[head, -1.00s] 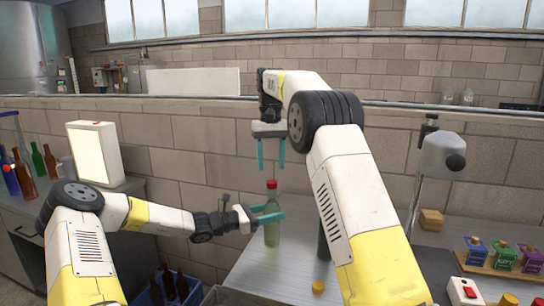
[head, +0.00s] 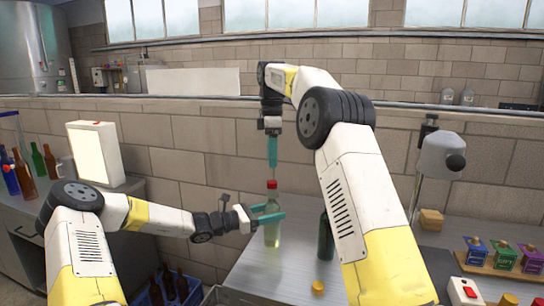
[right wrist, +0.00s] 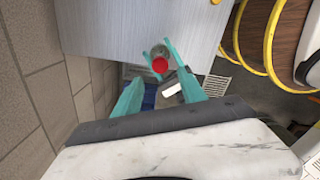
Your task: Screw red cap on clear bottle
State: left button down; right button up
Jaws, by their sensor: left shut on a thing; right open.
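The clear bottle (head: 272,233) stands upright on the metal table, with the red cap (head: 272,184) on its mouth. My left gripper (head: 270,214) is shut around the bottle's upper body. My right gripper (head: 272,152) is open and empty, pointing down just above the red cap and apart from it. In the right wrist view the red cap (right wrist: 159,65) shows beyond and between the open fingers (right wrist: 157,92). How far the cap is threaded on cannot be told.
A dark green bottle (head: 325,238) stands right of the clear bottle, partly behind my right arm. A yellow cap (head: 318,287) lies near it. A blue crate (head: 160,292) with brown bottles is at lower left. Small coloured boxes (head: 502,257) and a red switch (head: 470,291) are at right.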

aim_at(272, 182)
jog(key=shift+f, duration=4)
grip_shut()
